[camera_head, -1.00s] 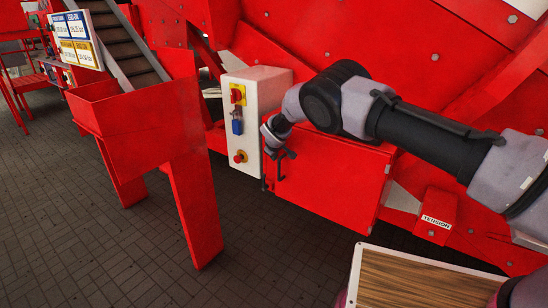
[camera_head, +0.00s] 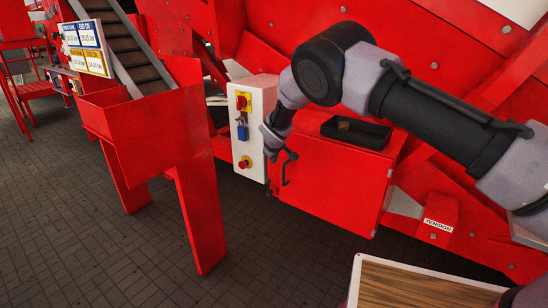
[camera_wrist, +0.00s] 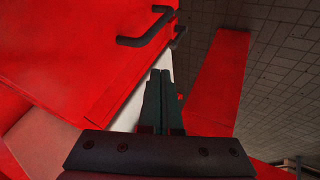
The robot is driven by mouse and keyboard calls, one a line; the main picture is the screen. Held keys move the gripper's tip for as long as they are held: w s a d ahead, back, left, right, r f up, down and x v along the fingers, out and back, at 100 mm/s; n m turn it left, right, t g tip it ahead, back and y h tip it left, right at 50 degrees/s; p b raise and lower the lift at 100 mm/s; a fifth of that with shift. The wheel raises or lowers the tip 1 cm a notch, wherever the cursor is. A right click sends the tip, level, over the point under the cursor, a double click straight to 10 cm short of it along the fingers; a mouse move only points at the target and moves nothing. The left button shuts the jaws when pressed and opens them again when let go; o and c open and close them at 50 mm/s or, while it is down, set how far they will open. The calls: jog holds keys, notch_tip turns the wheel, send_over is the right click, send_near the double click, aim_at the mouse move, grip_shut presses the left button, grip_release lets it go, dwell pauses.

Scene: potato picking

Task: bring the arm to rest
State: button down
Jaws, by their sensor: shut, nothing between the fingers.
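My gripper (camera_head: 280,174) hangs in front of the red machine, beside the white control box. Its fingers point down. In the wrist view the gripper's two fingers (camera_wrist: 161,100) lie together, shut, with nothing between them. My arm reaches in from the right edge of the head view and bends at a raised elbow above the red box.
A white control box (camera_head: 262,118) with a red knob and red button stands close to my gripper. A red box (camera_head: 335,185) bears a black tray (camera_head: 356,131) with a small brown thing in it. A wood-topped surface (camera_head: 410,285) is at the bottom right.

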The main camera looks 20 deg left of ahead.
jog(key=w+d+r+m, duration=0.3)
jog(key=d+r, duration=0.6)
jog(key=r, duration=0.2)
jog(key=w+d+r+m, duration=0.2)
jog(key=d+r+m, duration=0.1)
jog(key=d+r, duration=0.7)
jog(key=s+d+r+m, duration=0.2)
jog(key=d+r, duration=0.5)
jog(key=d, duration=0.2)
jog(key=s+d+r+m, duration=0.2)
jog(key=d+r, duration=0.5)
jog(key=d, duration=0.1)
jog(key=s+d+r+m, duration=0.4)
jog(key=s+d+r, duration=0.4)
jog(key=s+d, duration=0.5)
jog(key=s+d+m, duration=0.1)
jog(key=s+d, duration=0.3)
jog(key=s, duration=0.5)
jog(key=s+d+m, duration=0.2)
jog(key=s+d, duration=0.2)
jog(key=s, duration=0.5)
jog(key=shift+s+d+r+m+h, duration=0.15)
jog(key=shift+s+d+m+h, duration=0.15)
jog(key=shift+h, duration=0.1)
